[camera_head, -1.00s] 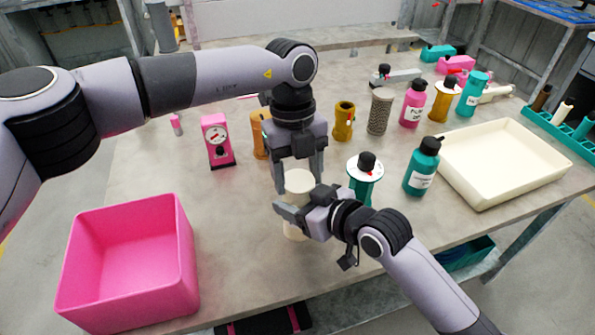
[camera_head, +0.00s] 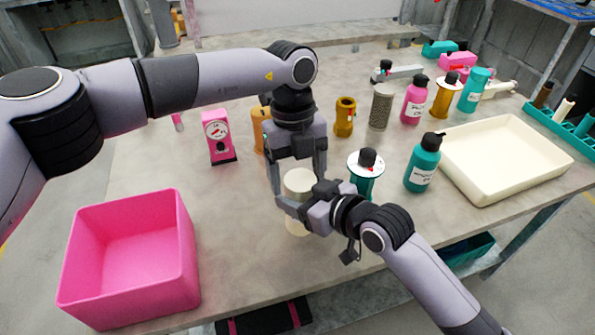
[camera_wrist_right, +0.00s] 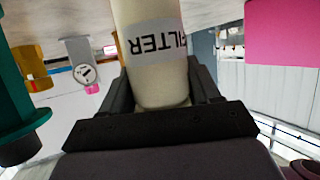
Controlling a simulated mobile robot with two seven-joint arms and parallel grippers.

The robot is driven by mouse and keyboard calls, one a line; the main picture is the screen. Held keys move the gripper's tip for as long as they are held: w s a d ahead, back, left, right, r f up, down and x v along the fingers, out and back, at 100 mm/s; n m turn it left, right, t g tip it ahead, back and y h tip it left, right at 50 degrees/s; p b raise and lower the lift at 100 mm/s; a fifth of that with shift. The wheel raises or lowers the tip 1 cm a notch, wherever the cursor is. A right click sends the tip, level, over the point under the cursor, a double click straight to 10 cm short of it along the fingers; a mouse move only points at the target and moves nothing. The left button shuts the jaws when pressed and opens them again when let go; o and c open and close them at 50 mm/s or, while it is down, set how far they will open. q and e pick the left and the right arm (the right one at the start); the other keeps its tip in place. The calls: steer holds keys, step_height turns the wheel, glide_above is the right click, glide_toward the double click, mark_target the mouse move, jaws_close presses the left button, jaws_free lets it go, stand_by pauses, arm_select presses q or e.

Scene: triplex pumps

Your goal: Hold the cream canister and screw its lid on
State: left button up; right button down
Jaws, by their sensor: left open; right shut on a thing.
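The cream canister (camera_head: 297,226) stands upright on the table near the front middle. Its pale round top (camera_head: 300,181) shows between the grippers; I cannot tell whether this is the lid. In the right wrist view the canister (camera_wrist_right: 158,75) has a label reading "FILTER", upside down. My right gripper (camera_head: 299,208) is shut on the canister's side, with one finger on each side in the wrist view. My left gripper (camera_head: 297,188) points down from above, open, its fingers on either side of the canister's top. The grippers partly hide the canister.
A pink bin (camera_head: 130,262) stands at front left. A teal spool (camera_head: 364,178) and teal bottle (camera_head: 423,165) are close on the right, before a cream tray (camera_head: 462,187). A pink gauge box (camera_head: 218,138) and orange part (camera_head: 345,118) stand behind.

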arm_select(q)
steer(key=shift+r, duration=2.25)
arm_select(e)
steer(key=shift+s+a, duration=0.15)
arm_select(q)
steer(key=shift+c, duration=0.5)
